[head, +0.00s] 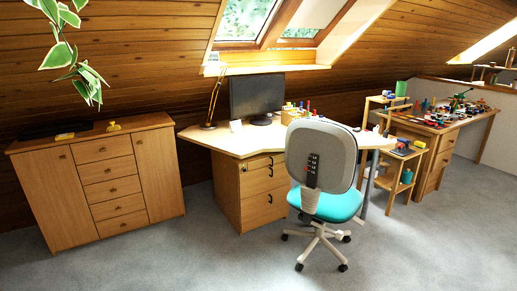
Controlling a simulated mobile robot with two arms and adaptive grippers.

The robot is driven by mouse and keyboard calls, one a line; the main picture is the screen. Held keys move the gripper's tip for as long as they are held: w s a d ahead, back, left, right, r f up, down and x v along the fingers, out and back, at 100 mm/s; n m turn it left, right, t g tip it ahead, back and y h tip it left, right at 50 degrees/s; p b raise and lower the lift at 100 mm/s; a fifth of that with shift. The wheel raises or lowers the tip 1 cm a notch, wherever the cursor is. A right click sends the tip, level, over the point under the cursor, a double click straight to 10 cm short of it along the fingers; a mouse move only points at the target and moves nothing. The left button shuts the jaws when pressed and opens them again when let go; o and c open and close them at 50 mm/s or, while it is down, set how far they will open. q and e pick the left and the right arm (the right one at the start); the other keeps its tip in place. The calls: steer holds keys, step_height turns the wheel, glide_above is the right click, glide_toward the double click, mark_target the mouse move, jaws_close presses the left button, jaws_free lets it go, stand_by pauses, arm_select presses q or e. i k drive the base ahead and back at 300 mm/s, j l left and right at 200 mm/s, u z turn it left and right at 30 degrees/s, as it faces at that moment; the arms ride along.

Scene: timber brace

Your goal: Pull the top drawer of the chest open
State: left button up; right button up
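A wooden chest (160,170) stands at the left against the sloped wood wall. It has a door on each side and a stack of several drawers in the middle. Its top drawer (90,152) looks shut, its front in line with the drawers below. A small dark handle (102,149) sits at the middle of that front. Neither of my grippers is in view.
A corner desk (225,139) with a drawer pedestal (262,205) and a monitor (256,95) stands right of the chest. An office chair (328,203) is before it. A leafy plant (60,55) hangs upper left. Grey carpet (190,255) is clear before the chest.

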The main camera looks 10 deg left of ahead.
mark_target(114, 146)
steer(key=i+j+u, duration=0.15)
steer(key=i+u, duration=0.65)
steer(key=i+l+u, duration=0.15)
steer(key=i+u, duration=0.25)
steer(key=i, duration=0.05)
